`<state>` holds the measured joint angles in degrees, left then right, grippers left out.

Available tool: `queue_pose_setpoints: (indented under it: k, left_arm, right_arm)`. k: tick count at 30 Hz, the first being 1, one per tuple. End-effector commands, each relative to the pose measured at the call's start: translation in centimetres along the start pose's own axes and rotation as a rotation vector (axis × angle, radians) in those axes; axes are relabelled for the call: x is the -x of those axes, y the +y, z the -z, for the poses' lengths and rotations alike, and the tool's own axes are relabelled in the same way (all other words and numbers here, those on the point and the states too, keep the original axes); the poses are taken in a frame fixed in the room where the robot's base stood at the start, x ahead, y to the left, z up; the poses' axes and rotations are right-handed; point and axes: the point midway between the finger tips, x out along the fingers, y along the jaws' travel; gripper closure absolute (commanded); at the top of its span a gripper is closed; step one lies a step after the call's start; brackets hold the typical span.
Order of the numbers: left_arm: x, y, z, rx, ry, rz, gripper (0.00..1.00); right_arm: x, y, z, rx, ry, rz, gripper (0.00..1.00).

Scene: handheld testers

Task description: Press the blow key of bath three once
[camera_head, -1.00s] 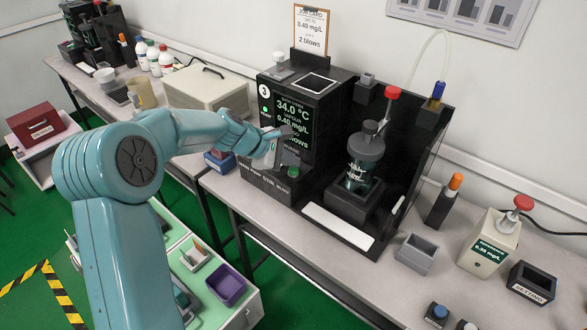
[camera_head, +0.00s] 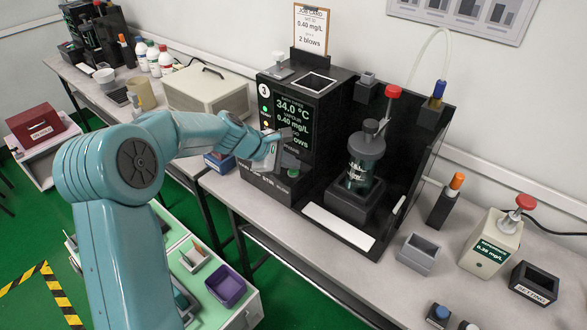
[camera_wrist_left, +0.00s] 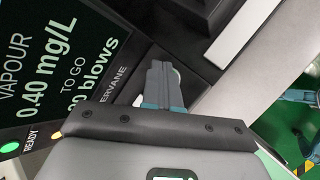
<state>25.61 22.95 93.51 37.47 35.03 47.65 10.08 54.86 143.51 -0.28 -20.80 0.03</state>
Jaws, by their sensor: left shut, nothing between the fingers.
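Bath three (camera_head: 310,150) is the black unit marked 3, with a lit screen (camera_head: 293,118) reading 34.0 °C and vapour 0.40 mg/L. A green round key (camera_head: 293,173) shows on the ledge below the screen; its label is too small to read. My left gripper (camera_head: 285,135) is shut and empty, held in front of the lower screen area. In the left wrist view its closed fingertips (camera_wrist_left: 160,72) point at the black panel beside the screen (camera_wrist_left: 50,70). Whether they touch a key is hidden. My right gripper is not in view.
A glass jar (camera_head: 364,162) stands in the black housing to the right of the screen. A grey open box (camera_head: 417,254), an orange-topped holder (camera_head: 446,203) and a handheld tester (camera_head: 491,243) stand farther right. A job card (camera_head: 311,28) stands on top.

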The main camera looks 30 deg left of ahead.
Motion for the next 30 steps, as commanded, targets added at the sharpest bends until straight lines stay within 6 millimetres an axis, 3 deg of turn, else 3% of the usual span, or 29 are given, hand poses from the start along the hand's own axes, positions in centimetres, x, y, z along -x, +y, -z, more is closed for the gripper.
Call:
queue_pose_setpoints:
  k: [30]
  left_arm:
    - [1.7, 1.3, -1.3, 0.000, 0.000, 0.000, 1.00]
  right_arm:
    - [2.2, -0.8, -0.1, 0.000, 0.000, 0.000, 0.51]
